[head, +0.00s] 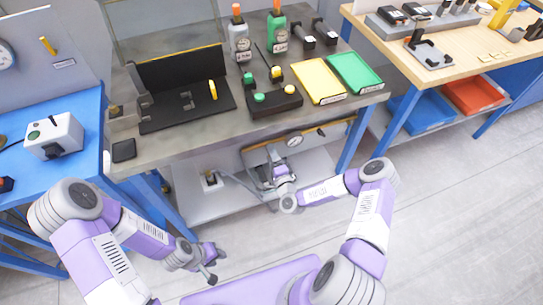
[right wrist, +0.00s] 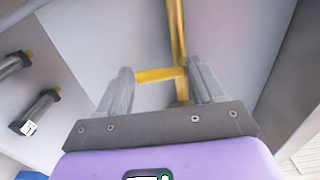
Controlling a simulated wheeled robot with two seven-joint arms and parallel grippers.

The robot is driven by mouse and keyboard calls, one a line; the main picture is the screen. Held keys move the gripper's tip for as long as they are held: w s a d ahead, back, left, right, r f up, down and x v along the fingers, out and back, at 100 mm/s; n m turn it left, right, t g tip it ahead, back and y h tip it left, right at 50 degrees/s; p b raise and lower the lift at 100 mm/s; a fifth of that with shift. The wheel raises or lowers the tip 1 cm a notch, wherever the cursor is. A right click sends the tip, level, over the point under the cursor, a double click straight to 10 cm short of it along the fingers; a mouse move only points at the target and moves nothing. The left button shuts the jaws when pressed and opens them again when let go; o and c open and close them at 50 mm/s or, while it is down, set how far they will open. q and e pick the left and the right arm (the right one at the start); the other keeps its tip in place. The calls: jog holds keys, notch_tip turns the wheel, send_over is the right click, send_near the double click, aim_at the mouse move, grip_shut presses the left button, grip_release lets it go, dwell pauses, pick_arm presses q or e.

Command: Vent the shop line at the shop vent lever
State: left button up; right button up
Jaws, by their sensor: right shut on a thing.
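A yellow bar (right wrist: 160,75), which looks like the shop vent lever, runs crosswise between the fingers of my right gripper (right wrist: 163,88) in the right wrist view. It meets a long yellow pipe (right wrist: 178,35) beside the right finger. My right gripper is shut on this bar. In the head view, my right gripper (head: 281,170) is under the grey bench, at a panel with a yellow pipe and a round gauge (head: 293,141); the wrist hides most of the lever there. My left gripper (head: 208,265) hangs in front of the bench, away from the panel; its jaw opening is unclear.
The grey bench top (head: 190,135) overhangs the panel. It carries a yellow tray (head: 318,80), a green tray (head: 354,72) and a black button box (head: 274,101). A lower shelf (head: 230,209) lies beneath. Blue bench legs (head: 355,140) stand nearby. The floor at right is clear.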

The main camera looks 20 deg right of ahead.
jog(key=o, duration=1)
jog(key=shift+s+d+p, duration=0.2)
jog(key=shift+s+p, duration=0.6)
jog(key=shift+s, duration=3)
